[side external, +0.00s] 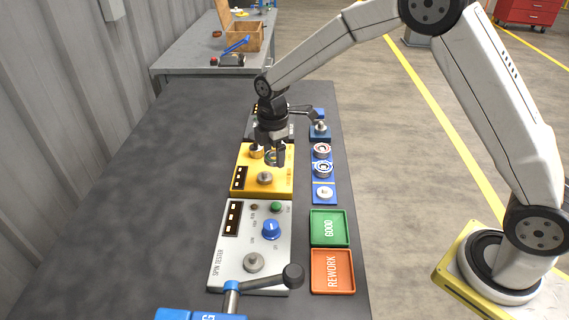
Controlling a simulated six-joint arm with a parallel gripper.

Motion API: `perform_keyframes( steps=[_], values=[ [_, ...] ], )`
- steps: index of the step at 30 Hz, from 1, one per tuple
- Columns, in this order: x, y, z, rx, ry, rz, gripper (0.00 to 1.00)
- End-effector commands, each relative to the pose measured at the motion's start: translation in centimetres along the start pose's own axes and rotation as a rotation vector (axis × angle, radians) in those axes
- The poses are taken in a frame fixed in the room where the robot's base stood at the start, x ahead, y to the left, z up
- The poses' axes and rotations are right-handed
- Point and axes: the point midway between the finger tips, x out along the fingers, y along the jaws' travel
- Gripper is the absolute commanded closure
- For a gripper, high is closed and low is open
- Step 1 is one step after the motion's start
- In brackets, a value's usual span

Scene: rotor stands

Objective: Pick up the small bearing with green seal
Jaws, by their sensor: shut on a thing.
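My gripper (270,150) points down over the far part of the yellow device (246,186). It is shut on a small ring-shaped bearing (274,158) with a greenish tint, partly hidden by the fingers. I cannot tell whether the bearing touches the device below. On the blue tray (332,179) to the right, a bearing with a red seal (322,150) lies beyond one with a bluish seal (322,168). A small pale round part (325,192) sits nearest on that tray.
The grey spin tester (218,277) stands in front of the yellow device. A green GOOD tray (343,228) and an orange REWORK tray (345,278) lie to its right. A black-knobbed lever (292,275) sticks up at the front. The table's left half (150,200) is clear.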

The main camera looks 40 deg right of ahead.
Motion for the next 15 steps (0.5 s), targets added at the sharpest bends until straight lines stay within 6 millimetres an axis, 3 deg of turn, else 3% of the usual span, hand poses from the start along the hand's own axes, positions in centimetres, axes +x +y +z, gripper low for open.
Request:
perform_keyframes(
  steps=[3, 15],
  values=[
    [-1.7, -1.3, 0.4, 0.0, 0.001, 0.003, 0.91],
    [-4.2, -6.8, 2.1, 0.0, 0.001, 0.002, 0.91]
  ],
)
